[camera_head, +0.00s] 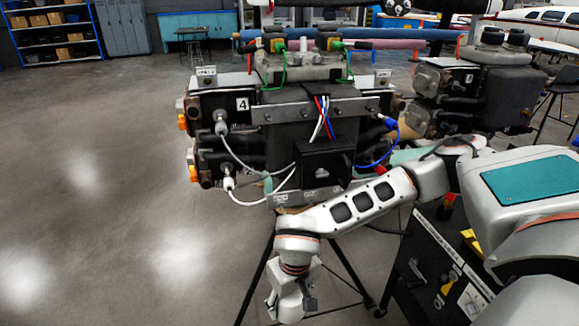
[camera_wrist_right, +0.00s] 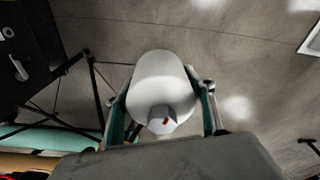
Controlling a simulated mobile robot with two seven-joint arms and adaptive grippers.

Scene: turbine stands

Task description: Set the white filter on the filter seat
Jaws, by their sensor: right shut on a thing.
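The white filter (camera_wrist_right: 162,80) is a pale rounded canister with a small reddish mark on its near end, seen in the right wrist view. My right gripper (camera_wrist_right: 160,108) is shut on it, with teal pads on both sides. In the head view my right arm reaches across in front of the engine on its stand, and my right gripper (camera_head: 290,300) hangs low at the bottom edge. I cannot make out the filter seat for certain in either view. My left gripper is not in view.
The engine (camera_head: 300,130) marked 4, with loose cables and hoses, stands on dark tripod legs (camera_head: 258,280). A second engine (camera_head: 480,85) stands behind at right. A dark tool panel (camera_head: 425,265) is at lower right. The floor (camera_head: 100,200) at left is clear.

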